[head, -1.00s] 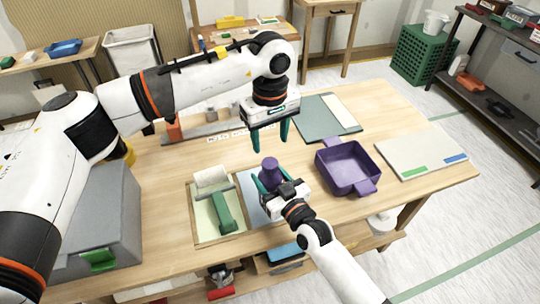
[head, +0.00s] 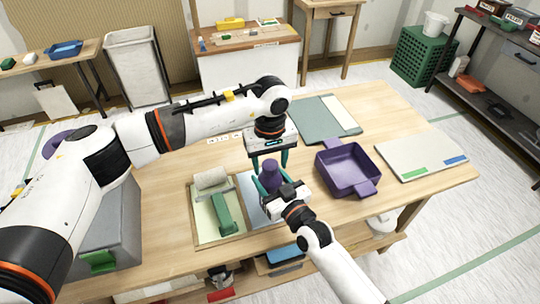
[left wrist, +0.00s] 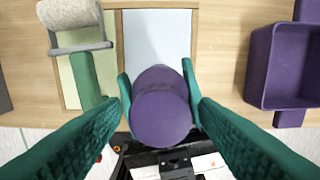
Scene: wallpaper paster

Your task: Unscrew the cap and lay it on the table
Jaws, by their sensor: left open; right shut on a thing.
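The purple bottle with its purple cap (head: 270,165) stands upright over the pale blue mat (head: 251,188). My left gripper (head: 270,160) is open and points down, its green fingers at either side of the cap. My right gripper (head: 269,187) is shut on the bottle body from the front, below the cap. The lower body is mostly hidden.
A paint roller with a green handle (head: 223,212) lies on a tray left of the bottle. A purple tray (head: 347,170) is to the right. A grey board (head: 420,150) lies farther right. Bare wood (head: 225,155) shows behind the roller.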

